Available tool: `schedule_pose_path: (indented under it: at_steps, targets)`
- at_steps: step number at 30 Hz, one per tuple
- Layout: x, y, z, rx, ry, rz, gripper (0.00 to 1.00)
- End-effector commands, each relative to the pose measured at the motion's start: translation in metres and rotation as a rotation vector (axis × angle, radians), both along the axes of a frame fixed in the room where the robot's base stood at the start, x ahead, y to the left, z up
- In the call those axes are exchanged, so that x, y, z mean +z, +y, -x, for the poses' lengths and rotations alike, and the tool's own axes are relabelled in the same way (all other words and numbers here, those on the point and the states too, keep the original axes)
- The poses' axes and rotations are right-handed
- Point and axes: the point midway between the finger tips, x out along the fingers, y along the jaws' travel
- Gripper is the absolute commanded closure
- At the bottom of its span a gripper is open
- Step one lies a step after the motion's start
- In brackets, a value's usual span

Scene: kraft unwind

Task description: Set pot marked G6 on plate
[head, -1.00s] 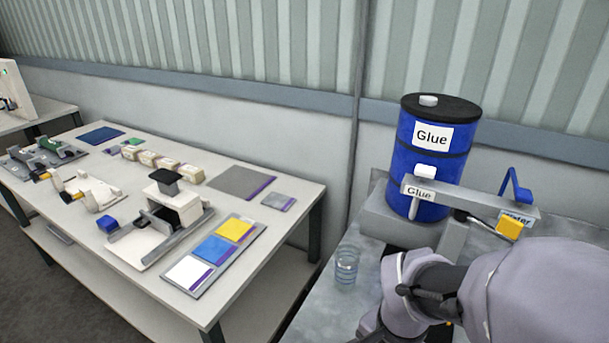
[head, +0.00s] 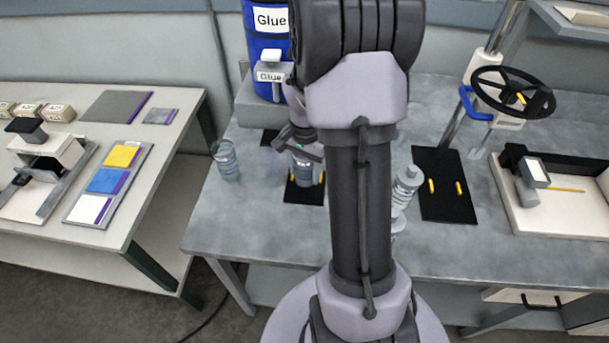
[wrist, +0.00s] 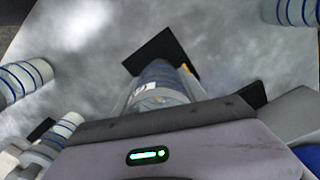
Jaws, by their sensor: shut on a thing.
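My gripper (head: 304,150) is shut on a clear glass pot with blue bands (head: 304,174), and the pot also shows in the wrist view (wrist: 160,86). A small white label is on the pot's side, but its mark is too small to read. A square black plate (head: 303,195) lies under the pot on the grey bench; its corner shows beyond the pot in the wrist view (wrist: 157,48). I cannot tell whether the pot touches the plate or hangs just above it. Part of the gripper is hidden by my arm.
Another glass pot (head: 226,161) stands at the bench's left. A blue glue drum (head: 266,55) is behind the gripper. A clear stacked glass vessel (head: 403,192) and a larger black mat (head: 443,185) are right of my arm. A white table (head: 168,140) stands to the left.

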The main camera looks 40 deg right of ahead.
Motion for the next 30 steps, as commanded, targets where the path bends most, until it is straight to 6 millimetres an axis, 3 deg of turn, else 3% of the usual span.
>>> schedule_pose_path:
  at_steps: [2, 7, 20, 21, 24, 30]
  targets:
    - [-0.001, -0.008, -0.007, 0.000, -0.002, 0.002, 0.95]
    - [-0.037, -0.007, -0.006, 0.001, 0.002, 0.000, 0.95]
    - [-0.043, -0.007, -0.006, 0.001, 0.000, 0.001, 0.95]
    - [-0.044, -0.006, -0.006, 0.001, 0.000, 0.000, 0.48]
    - [-0.043, -0.006, -0.005, 0.001, 0.002, 0.000, 0.29]
    - [-0.044, -0.005, -0.005, 0.001, 0.003, -0.002, 0.28]
